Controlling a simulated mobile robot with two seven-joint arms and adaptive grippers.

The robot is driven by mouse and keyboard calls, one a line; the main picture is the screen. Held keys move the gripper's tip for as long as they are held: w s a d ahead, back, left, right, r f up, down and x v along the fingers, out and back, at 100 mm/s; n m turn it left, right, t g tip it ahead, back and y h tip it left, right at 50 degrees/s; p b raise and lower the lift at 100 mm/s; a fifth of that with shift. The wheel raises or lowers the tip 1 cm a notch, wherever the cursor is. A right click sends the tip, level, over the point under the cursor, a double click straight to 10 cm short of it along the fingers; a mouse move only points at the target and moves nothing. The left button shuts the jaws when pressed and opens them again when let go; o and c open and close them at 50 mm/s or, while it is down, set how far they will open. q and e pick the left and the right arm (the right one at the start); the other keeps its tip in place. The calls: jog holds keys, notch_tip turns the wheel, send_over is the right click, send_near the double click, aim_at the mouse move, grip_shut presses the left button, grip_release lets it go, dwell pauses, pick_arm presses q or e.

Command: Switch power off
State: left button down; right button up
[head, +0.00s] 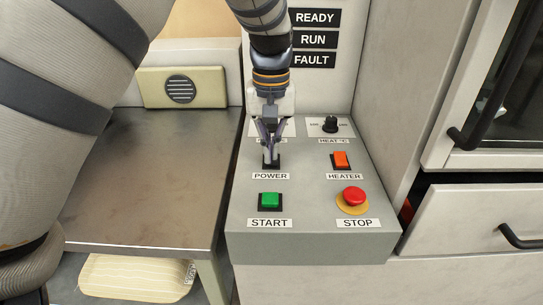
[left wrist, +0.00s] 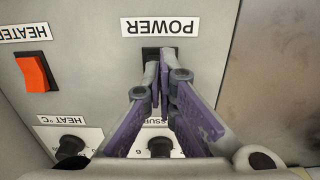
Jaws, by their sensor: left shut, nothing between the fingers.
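The power switch (head: 271,168) sits above its POWER label on the grey control panel (head: 310,246). Only its dark edges show; my left gripper hides the rest. My left gripper (head: 270,158) is shut and empty, with its fingertips right at the switch. In the left wrist view the closed fingertips (left wrist: 157,68) overlap the dark switch opening (left wrist: 150,53) below the upside-down POWER label. I cannot tell whether they touch it or which way the switch is tipped. My right gripper is not in view.
The orange heater switch (head: 341,160), green start button (head: 270,200), red stop button (head: 354,196) and heat knob (head: 330,124) are close by. A metal table (head: 150,180) is at left. An oven door handle (head: 490,100) and open drawer are at right.

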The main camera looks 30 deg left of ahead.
pick_arm(q)
jog(key=shift+s+f, duration=0.1)
jog(key=shift+f, duration=0.5)
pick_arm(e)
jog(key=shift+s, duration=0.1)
pick_arm(q)
notch_tip(320, 180, up, 5)
jog(key=shift+f+p, duration=0.1)
jog(key=shift+p, duration=0.4)
jog(key=shift+r, duration=1.15)
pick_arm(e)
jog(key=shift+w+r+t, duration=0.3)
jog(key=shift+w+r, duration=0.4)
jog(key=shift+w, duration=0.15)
